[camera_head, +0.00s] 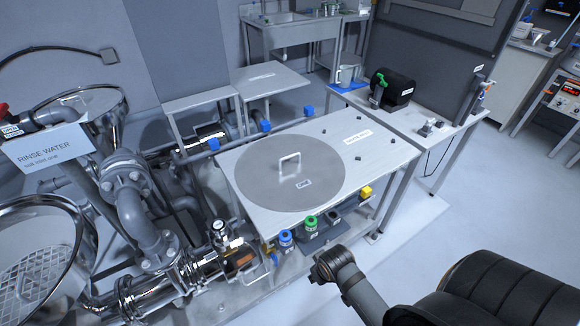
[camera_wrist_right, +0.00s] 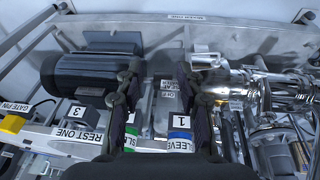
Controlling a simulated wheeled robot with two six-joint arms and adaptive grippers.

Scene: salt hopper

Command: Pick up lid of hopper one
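A large round flat grey lid (camera_head: 262,186) lies on a metal-topped table in the head view. It has a raised bar handle (camera_head: 289,163) near its middle and a small label that seems to read ONE. My right arm comes in from the lower right, and its dark end (camera_head: 330,266) is in front of the table, below and apart from the lid. In the right wrist view, my right gripper (camera_wrist_right: 158,85) has its two dark fingers apart with nothing held between them. The lid is not visible there. My left gripper is not in view.
An open hopper with a grate (camera_head: 30,262) stands at the left, among pipes. Blue (camera_head: 285,240) and green (camera_head: 311,223) sleeves and a yellow gate pin (camera_head: 365,192) are at the table's front. A dark motor (camera_wrist_right: 95,76) shows in the wrist view. Floor at right is clear.

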